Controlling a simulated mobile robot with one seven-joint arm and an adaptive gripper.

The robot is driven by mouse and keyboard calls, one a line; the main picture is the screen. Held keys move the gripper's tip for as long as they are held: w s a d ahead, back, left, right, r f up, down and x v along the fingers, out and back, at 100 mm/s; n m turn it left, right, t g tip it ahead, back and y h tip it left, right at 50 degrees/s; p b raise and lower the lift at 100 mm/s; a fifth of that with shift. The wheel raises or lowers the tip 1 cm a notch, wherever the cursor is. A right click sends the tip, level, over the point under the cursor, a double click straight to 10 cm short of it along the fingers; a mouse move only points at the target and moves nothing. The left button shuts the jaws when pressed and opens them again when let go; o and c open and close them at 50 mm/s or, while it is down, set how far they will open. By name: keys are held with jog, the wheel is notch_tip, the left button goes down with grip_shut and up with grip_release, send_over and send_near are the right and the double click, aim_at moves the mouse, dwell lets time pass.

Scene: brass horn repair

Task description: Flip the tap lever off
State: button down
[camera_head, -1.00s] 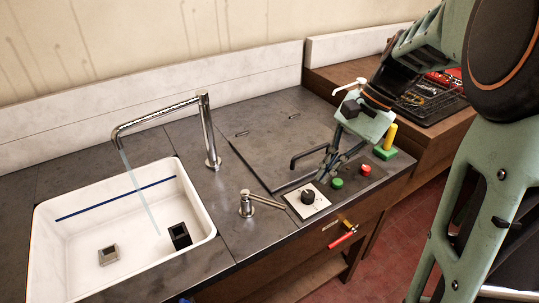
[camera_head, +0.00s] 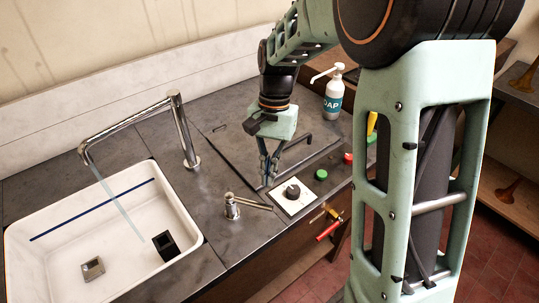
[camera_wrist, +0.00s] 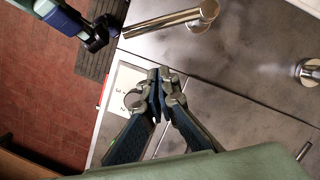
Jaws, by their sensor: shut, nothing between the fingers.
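The tap lever (camera_head: 250,202) is a chrome bar on a short round post, standing on the dark counter to the right of the sink. In the head view the bar points right, toward the dial plate. The lever also shows at the top of the wrist view (camera_wrist: 165,22). The chrome tap (camera_head: 182,130) stands behind it, and a stream of water (camera_head: 117,203) falls from its spout into the white sink (camera_head: 80,230). My gripper (camera_head: 268,184) is shut and empty, pointing down just behind the dial plate, to the right of the lever and apart from it.
A white plate with a black dial (camera_head: 292,191) lies by my gripper. A green button (camera_head: 321,175) and a red button (camera_head: 348,158) are to its right. A soap bottle (camera_head: 333,95) stands behind. A red-handled tool (camera_head: 328,230) is at the counter's front. A black block (camera_head: 165,244) sits in the sink.

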aim_at(252, 204)
jog(key=shift+s+a+f, duration=0.1)
jog(key=shift+s+a, duration=0.15)
jog(key=shift+s, duration=0.35)
jog(key=shift+s+a+f, duration=0.1)
jog(key=shift+s+a, duration=0.1)
jog(key=shift+s, duration=0.45)
jog(key=shift+s+a+f, duration=0.1)
jog(key=shift+s+a, duration=0.15)
jog(key=shift+s, duration=0.35)
jog(key=shift+s+m, duration=0.45)
jog(key=shift+m, duration=0.15)
jog(key=shift+s+a+m+y+p, duration=0.1)
jog(key=shift+s+m+y+p, duration=0.25)
jog(key=shift+s+m, duration=0.35)
jog(key=m, duration=0.1)
jog(key=s+m, duration=0.1)
jog(key=shift+s+a+r+m+t, duration=0.1)
jog(key=shift+s+a+m+t, duration=0.15)
jog(key=shift+a+m+t, duration=0.15)
jog(key=s+m, duration=0.1)
jog(key=s+a+m+y+p, duration=0.1)
jog(key=m, duration=0.1)
jog(key=shift+a+m+t, duration=0.15)
jog(key=shift+m+t, duration=0.15)
jog(key=shift+s+a+p, duration=0.2)
jog(key=shift+a+p, duration=0.15)
jog(key=shift+p, duration=0.05)
